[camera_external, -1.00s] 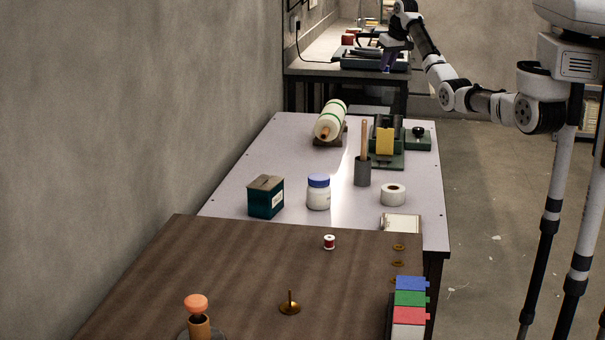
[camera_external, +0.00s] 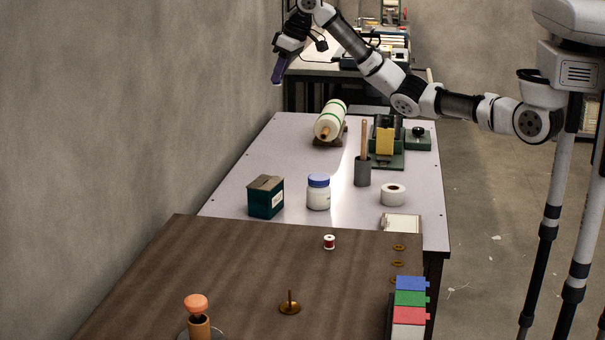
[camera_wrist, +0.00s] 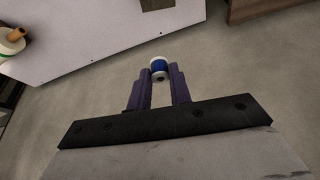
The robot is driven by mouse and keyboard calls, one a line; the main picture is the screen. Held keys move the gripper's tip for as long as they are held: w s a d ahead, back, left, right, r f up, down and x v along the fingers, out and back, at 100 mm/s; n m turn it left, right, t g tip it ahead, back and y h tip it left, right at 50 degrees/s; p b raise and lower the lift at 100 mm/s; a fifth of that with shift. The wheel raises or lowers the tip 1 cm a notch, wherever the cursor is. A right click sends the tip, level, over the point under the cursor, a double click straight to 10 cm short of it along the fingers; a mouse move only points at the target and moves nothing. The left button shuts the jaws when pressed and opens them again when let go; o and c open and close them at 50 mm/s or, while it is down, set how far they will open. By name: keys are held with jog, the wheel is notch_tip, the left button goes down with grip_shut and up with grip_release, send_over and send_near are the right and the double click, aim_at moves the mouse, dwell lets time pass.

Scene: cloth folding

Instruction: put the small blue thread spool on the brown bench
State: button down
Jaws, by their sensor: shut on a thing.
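The small blue thread spool (camera_wrist: 159,66), blue with white ends, is held between the purple fingertips of my gripper (camera_wrist: 160,74). In the external view my gripper (camera_external: 279,72) is raised high and appears above the far end of the pale table; the spool cannot be made out clearly there. The brown bench (camera_external: 215,265) fills the front of the external view, well apart from the gripper. A brown edge, seemingly the bench (camera_wrist: 262,9), shows at the top right of the wrist view. Bare floor lies beneath the spool in the wrist view.
The bench holds a red spool (camera_external: 329,242), a brass spindle (camera_external: 290,306), an orange-topped holder (camera_external: 197,312) and coloured boxes (camera_external: 410,300). The pale table (camera_external: 255,165) carries a green box (camera_external: 266,197), a jar (camera_external: 318,193) and a cloth roll (camera_external: 330,120). The bench's middle is clear.

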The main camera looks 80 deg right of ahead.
jog(key=s+a+f+n+y, duration=0.1)
jog(key=a+f+n, duration=0.1)
jog(key=a, duration=1)
jog(key=s+a+f+n, duration=0.1)
jog(key=a+n, duration=0.1)
jog(key=a, duration=1)
jog(key=s+a+f+n+y+b, duration=0.1)
jog(key=s+a+f+n, duration=0.15)
jog(key=s+a, duration=0.65)
jog(key=s+a+f+n+y+b, duration=0.1)
jog(key=s+a+f+n, duration=0.2)
jog(key=a, duration=1)
jog(key=shift+m, duration=0.75)
jog(key=f, duration=0.6)
jog(key=s+f, duration=0.1)
jog(key=f, duration=1.2)
jog(key=shift+s+d+f+p, duration=0.2)
jog(key=shift+f+p, duration=0.1)
jog(key=shift+p, duration=0.1)
jog(key=shift+f+g, duration=0.2)
jog(key=shift+g, duration=0.1)
jog(key=c, duration=1.3)
grip_release()
